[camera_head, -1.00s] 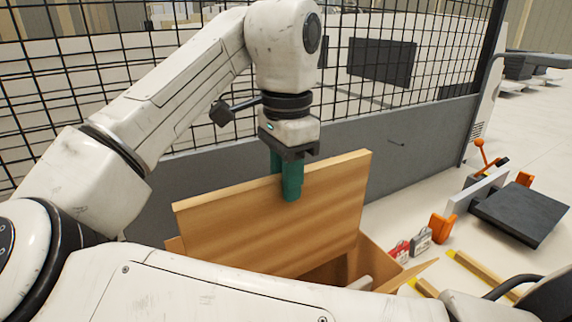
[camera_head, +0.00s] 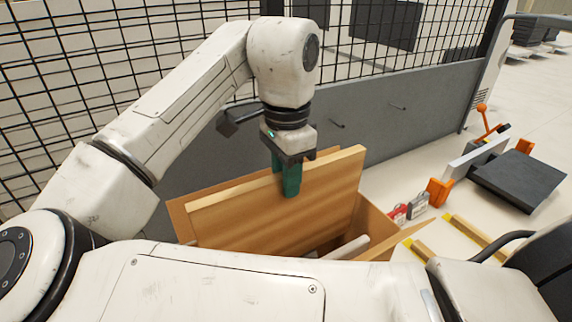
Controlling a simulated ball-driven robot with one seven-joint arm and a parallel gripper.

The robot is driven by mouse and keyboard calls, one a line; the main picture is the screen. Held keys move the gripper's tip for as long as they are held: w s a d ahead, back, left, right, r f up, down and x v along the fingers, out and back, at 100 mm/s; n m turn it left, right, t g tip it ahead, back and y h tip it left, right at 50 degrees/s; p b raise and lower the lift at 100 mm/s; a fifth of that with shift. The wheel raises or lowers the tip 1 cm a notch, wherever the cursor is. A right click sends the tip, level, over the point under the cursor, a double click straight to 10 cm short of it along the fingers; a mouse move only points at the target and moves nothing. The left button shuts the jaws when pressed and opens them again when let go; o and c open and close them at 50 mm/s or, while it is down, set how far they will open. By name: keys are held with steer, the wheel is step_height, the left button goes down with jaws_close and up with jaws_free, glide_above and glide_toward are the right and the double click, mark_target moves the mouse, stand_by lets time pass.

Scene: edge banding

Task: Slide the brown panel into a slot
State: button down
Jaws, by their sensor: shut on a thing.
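The brown panel (camera_head: 250,219) is a flat wooden board standing nearly upright. My gripper (camera_head: 290,186) has green fingers shut on the middle of its top edge. The panel's lower part is inside an open cardboard box (camera_head: 372,222), with the box's back flap (camera_head: 183,212) showing behind it. My own arm link hides the front of the box and the panel's bottom edge. I cannot tell whether the panel touches the box floor. No slot shows clearly.
A pale rolled or rounded item (camera_head: 348,249) lies in the box at the right. Red and grey small cases (camera_head: 417,207), yellow-ended strips (camera_head: 466,232) and a black plate (camera_head: 518,181) are to the right. A grey barrier with mesh (camera_head: 365,136) stands behind.

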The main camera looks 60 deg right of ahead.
mark_target(287, 232)
step_height(287, 232, down, 7)
steer(key=b, duration=0.2)
steer(key=shift+r+b, duration=0.15)
steer(key=shift+b, duration=0.15)
steer(key=shift+f+b, duration=1.95)
steer(key=shift+f, duration=1.75)
steer(key=c, duration=0.8)
jaws_free()
steer(key=shift+f, duration=0.1)
step_height(287, 232, up, 11)
steer(key=shift+f+b, duration=0.1)
steer(key=shift+b, duration=0.3)
steer(key=shift+s, duration=0.15)
